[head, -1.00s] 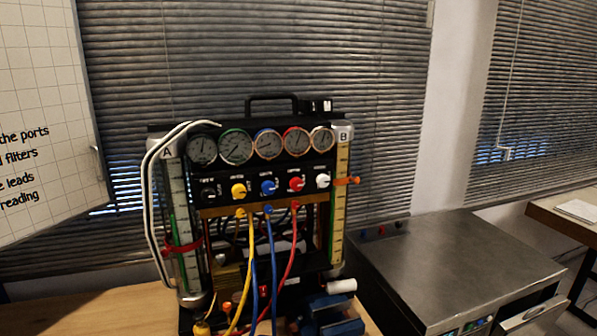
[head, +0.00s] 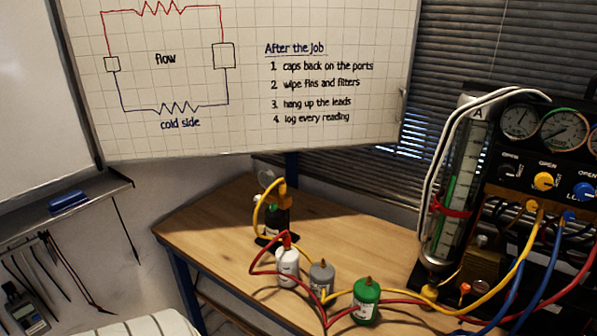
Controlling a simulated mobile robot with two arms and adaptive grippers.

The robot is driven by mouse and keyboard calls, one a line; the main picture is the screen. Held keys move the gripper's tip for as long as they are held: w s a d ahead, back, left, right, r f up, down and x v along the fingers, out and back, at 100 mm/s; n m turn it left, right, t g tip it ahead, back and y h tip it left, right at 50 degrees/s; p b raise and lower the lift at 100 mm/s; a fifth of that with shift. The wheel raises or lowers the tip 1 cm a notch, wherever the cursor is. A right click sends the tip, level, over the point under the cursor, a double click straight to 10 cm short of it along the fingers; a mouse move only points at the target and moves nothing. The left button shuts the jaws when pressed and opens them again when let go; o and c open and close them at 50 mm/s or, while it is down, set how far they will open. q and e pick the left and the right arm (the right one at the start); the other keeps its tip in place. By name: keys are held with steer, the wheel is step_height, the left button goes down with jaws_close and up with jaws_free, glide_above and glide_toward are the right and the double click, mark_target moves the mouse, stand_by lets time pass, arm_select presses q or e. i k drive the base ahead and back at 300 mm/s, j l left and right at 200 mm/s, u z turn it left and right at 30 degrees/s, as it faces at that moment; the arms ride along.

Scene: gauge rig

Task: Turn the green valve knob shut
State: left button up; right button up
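No green valve knob can be made out in the head view. The gauge rig (head: 497,208) stands at the right, cut off by the picture edge. Its panel shows a black knob (head: 509,171), a yellow knob (head: 543,181) and part of a blue knob (head: 583,191). A green canister (head: 366,302) with a brass-coloured tip stands upright on the wooden bench (head: 215,235), in front of the rig. Neither of my grippers is in view.
A grey canister (head: 321,279), a white canister (head: 287,266) and a dark bottle (head: 276,215) stand left of the green one. A whiteboard (head: 230,125) hangs behind. The bench's left part is clear.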

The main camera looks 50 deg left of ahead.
mark_target(272, 206)
steer(key=u, duration=1.8)
